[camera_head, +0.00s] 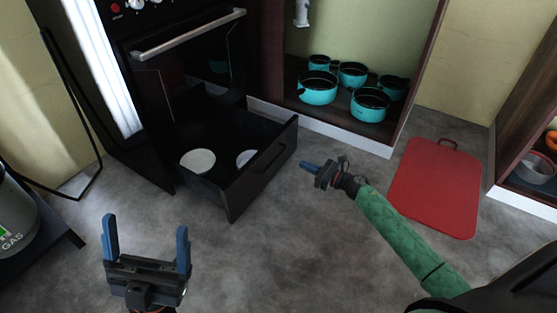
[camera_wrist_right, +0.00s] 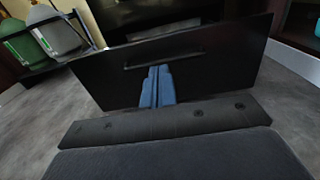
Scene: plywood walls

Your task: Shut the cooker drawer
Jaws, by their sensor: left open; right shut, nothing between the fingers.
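The black cooker (camera_head: 190,85) stands at the upper left in the head view. Its bottom drawer (camera_head: 247,190) is pulled out, with two white dishes inside, one (camera_head: 198,160) and another (camera_head: 245,157). My right gripper (camera_head: 305,165) is shut and empty, just to the right of the drawer front, pointing at it. In the right wrist view the drawer front (camera_wrist_right: 220,65) with its long handle (camera_wrist_right: 165,60) lies ahead of the shut blue fingers (camera_wrist_right: 158,88); I cannot tell whether they touch it. My left gripper (camera_head: 147,245) is open and empty, in front of the cooker at lower left.
A cupboard with several teal pots (camera_head: 318,88) is behind. A red board (camera_head: 437,187) lies on the floor at right. A gas bottle (camera_head: 15,215) stands at far left, near a black metal frame (camera_head: 75,120).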

